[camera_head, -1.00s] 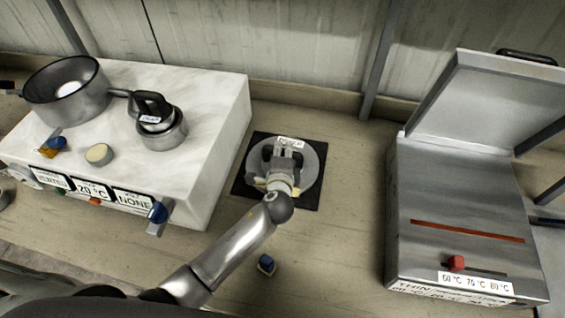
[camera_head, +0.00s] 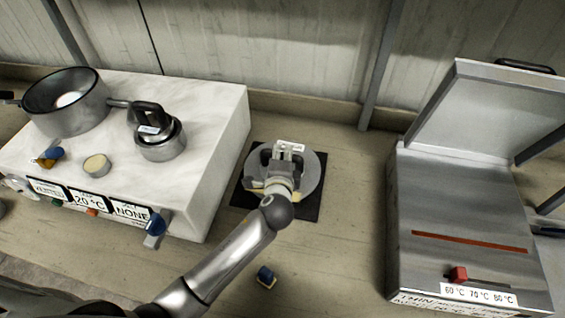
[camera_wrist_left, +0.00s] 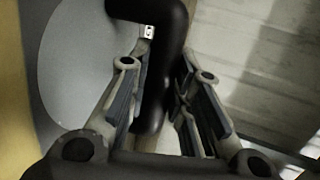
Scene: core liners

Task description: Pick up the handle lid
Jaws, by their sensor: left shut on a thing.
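The handle lid (camera_head: 312,180) is a round grey disc with a black handle, seen in the head view over a black square mat (camera_head: 308,213). It overlaps the mat's far edge and appears raised a little above it. My left gripper (camera_head: 287,157) is over the lid and shut on its handle, hiding much of it. In the left wrist view the black handle (camera_wrist_left: 155,75) lies between the two fingers, with the grey disc (camera_wrist_left: 85,65) at the left. My right gripper is not in view.
A white stove block (camera_head: 200,105) at the left holds a pan (camera_head: 70,115) and a small pot (camera_head: 160,148) with a black handle. A metal box (camera_head: 450,200) with a raised cover stands at the right. A small blue object (camera_head: 266,275) lies on the table in front.

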